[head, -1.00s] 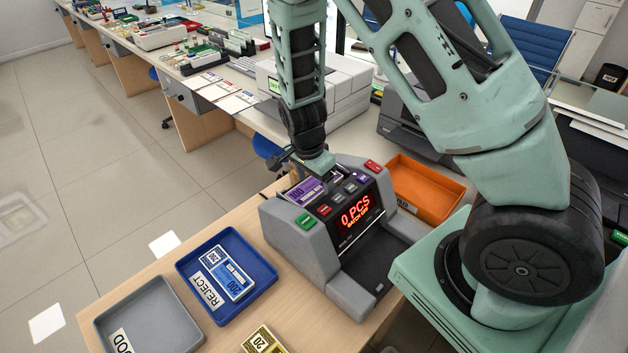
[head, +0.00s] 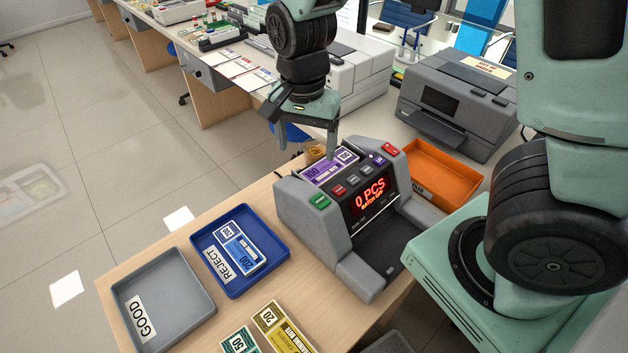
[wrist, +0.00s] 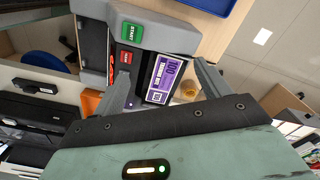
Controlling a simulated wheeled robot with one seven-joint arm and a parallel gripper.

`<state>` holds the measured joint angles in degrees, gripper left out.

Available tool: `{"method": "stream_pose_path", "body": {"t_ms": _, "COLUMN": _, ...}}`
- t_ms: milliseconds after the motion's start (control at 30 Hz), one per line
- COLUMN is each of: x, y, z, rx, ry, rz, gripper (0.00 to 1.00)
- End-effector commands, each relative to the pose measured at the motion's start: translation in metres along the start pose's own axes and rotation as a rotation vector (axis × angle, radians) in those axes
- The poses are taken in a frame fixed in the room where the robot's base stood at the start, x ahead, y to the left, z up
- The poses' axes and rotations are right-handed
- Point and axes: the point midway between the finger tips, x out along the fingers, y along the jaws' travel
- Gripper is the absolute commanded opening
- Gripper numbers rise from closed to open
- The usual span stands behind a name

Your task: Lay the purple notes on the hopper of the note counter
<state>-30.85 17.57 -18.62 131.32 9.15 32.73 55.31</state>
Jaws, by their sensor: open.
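The purple notes (head: 331,168) lie on the hopper at the top back of the grey note counter (head: 301,213). The counter's red display reads 0 PCS. In the wrist view the purple notes (wrist: 165,79) show between the finger lines, flat on the counter's top (wrist: 156,35). My gripper (head: 305,150) is open and empty, just above and behind the hopper. Its fingers stand apart on either side of the notes in the wrist view (wrist: 165,82). Whether a fingertip touches the counter I cannot tell.
A blue REJECT tray (head: 282,251) holds blue notes (head: 238,249). A grey GOOD tray (head: 203,291) is empty. Yellow notes (head: 283,331) and green notes (head: 240,341) lie in front. An orange tray (head: 457,177) stands right of the counter; a printer (head: 452,103) is behind.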

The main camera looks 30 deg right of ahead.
Motion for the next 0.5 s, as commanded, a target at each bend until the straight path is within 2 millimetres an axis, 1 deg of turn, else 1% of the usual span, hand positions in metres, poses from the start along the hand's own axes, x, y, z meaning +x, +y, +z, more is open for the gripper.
{"method": "stream_pose_path", "body": {"t_ms": 33, "x": -0.012, "y": 0.002, "z": 0.031, "rx": -0.181, "ry": -0.033, "rz": -0.025, "gripper": 0.76}}
{"method": "stream_pose_path", "body": {"t_ms": 67, "x": -0.018, "y": 0.004, "z": 0.05, "rx": -0.303, "ry": -0.046, "rz": -0.038, "gripper": 0.76}}
{"method": "stream_pose_path", "body": {"t_ms": 100, "x": -0.026, "y": 0.008, "z": 0.073, "rx": -0.467, "ry": -0.059, "rz": -0.054, "gripper": 0.76}}
{"method": "stream_pose_path", "body": {"t_ms": 167, "x": -0.037, "y": 0.018, "z": 0.105, "rx": -0.705, "ry": -0.066, "rz": -0.072, "gripper": 0.76}}
{"method": "stream_pose_path", "body": {"t_ms": 200, "x": -0.043, "y": 0.026, "z": 0.122, "rx": -0.854, "ry": -0.063, "rz": -0.082, "gripper": 0.76}}
{"method": "stream_pose_path", "body": {"t_ms": 300, "x": -0.053, "y": 0.046, "z": 0.156, "rx": -1.174, "ry": -0.043, "rz": -0.09, "gripper": 0.76}}
{"method": "stream_pose_path", "body": {"t_ms": 333, "x": -0.055, "y": 0.052, "z": 0.163, "rx": -1.253, "ry": -0.036, "rz": -0.088, "gripper": 0.76}}
{"method": "stream_pose_path", "body": {"t_ms": 400, "x": -0.057, "y": 0.063, "z": 0.175, "rx": -1.396, "ry": -0.02, "rz": -0.082, "gripper": 0.76}}
{"method": "stream_pose_path", "body": {"t_ms": 500, "x": -0.059, "y": 0.071, "z": 0.184, "rx": -1.514, "ry": -0.005, "rz": -0.074, "gripper": 0.76}}
